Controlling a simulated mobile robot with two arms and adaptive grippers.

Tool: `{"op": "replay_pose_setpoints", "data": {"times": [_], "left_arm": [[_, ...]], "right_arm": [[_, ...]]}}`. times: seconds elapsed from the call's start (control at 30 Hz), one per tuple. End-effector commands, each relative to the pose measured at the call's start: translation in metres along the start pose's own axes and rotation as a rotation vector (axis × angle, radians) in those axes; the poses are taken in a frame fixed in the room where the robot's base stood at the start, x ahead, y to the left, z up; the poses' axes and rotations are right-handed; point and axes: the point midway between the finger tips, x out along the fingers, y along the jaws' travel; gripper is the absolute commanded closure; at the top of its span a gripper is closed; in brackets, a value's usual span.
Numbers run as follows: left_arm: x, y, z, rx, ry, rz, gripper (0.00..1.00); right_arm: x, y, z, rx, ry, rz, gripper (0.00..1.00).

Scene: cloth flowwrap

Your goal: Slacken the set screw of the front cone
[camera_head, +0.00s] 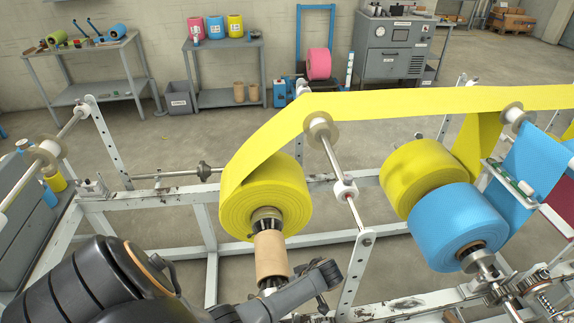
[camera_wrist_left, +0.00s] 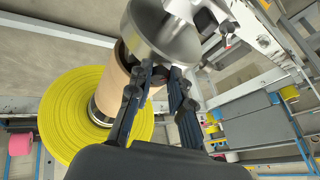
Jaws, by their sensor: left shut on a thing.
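The front cone shows in the left wrist view as a bright metal body (camera_wrist_left: 160,32) at the end of a brown core tube (camera_wrist_left: 118,80). The yellow roll (camera_wrist_left: 62,118) sits on this tube, and in the head view the roll (camera_head: 262,205) hangs with the tube (camera_head: 270,255) pointing toward me. My left gripper (camera_head: 322,272) is at the tube's near end. In the left wrist view its fingers (camera_wrist_left: 165,72) reach to the edge of the cone and are shut on a small part there, most likely the set screw, which the fingertips hide. My right gripper is not in view.
A yellow web (camera_head: 420,103) runs from the roll over a guide roller (camera_head: 320,130) to the right. A blue roll (camera_head: 455,225) and another yellow roll (camera_head: 415,175) hang at the right. A white frame upright (camera_head: 355,275) stands right of my left gripper.

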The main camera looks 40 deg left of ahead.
Motion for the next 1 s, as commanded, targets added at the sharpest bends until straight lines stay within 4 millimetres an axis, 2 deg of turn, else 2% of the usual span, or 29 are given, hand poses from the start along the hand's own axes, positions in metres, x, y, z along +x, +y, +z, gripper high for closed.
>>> {"op": "replay_pose_setpoints", "data": {"times": [0.53,0.57,0.67,1.0], "left_arm": [[-0.0007,0.0006,-0.0018,-0.023,0.004,-0.007,1.0],[-0.0008,0.0006,-0.0018,-0.023,0.004,-0.007,0.76],[-0.0006,0.0005,-0.0015,-0.023,0.003,-0.007,0.57],[-0.0017,0.0,-0.0013,-0.022,0.001,-0.007,0.57]], "right_arm": [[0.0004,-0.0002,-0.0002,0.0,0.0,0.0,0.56],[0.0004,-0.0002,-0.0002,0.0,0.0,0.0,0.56],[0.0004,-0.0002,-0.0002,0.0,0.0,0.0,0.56],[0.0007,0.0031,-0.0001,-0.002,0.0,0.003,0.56]]}}
